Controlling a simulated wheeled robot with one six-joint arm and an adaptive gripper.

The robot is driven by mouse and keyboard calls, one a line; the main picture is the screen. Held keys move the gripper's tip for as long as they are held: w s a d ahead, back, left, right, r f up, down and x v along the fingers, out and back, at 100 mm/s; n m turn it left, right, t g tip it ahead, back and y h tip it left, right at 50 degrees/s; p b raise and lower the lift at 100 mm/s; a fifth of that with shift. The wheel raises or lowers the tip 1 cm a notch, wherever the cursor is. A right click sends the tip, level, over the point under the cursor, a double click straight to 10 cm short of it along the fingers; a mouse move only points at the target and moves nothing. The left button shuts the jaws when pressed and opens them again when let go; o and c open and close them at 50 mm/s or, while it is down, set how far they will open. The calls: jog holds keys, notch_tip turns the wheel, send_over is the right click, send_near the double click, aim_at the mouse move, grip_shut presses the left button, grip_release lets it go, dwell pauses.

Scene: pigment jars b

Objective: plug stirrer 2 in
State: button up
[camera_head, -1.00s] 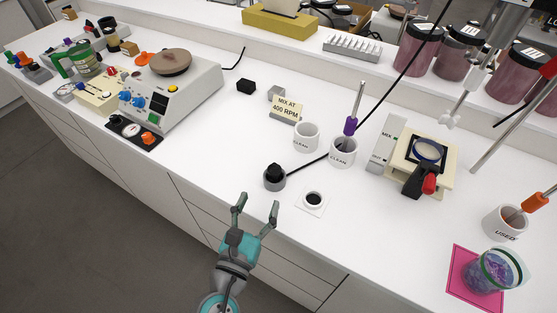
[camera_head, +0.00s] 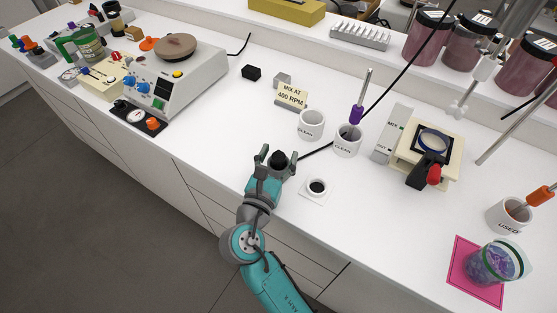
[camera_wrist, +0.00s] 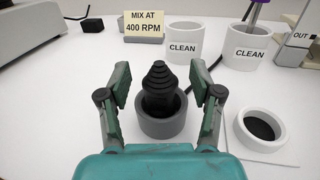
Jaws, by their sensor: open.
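A black ribbed plug (camera_wrist: 160,88) stands upright in a grey round holder (camera_wrist: 163,122), and a black cable runs from it to the right. My gripper (camera_wrist: 160,98) is open, with one finger on each side of the plug and clear gaps between. In the head view my gripper (camera_head: 274,160) is around the plug (camera_head: 278,159) and hides most of the holder. A white round socket with a dark opening (camera_head: 317,187) sits on a square plate just right of the plug; it also shows in the wrist view (camera_wrist: 262,128). Which stirrer is number 2 cannot be read.
Two white CLEAN cups (camera_head: 311,124) stand behind the plug, one holding a purple-handled tool (camera_head: 356,112). A beige device (camera_head: 436,150) stands right. The counter between socket and pink mat (camera_head: 467,286) is clear.

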jog(key=shift+w, duration=0.15)
grip_shut()
jog(key=shift+r, duration=0.1)
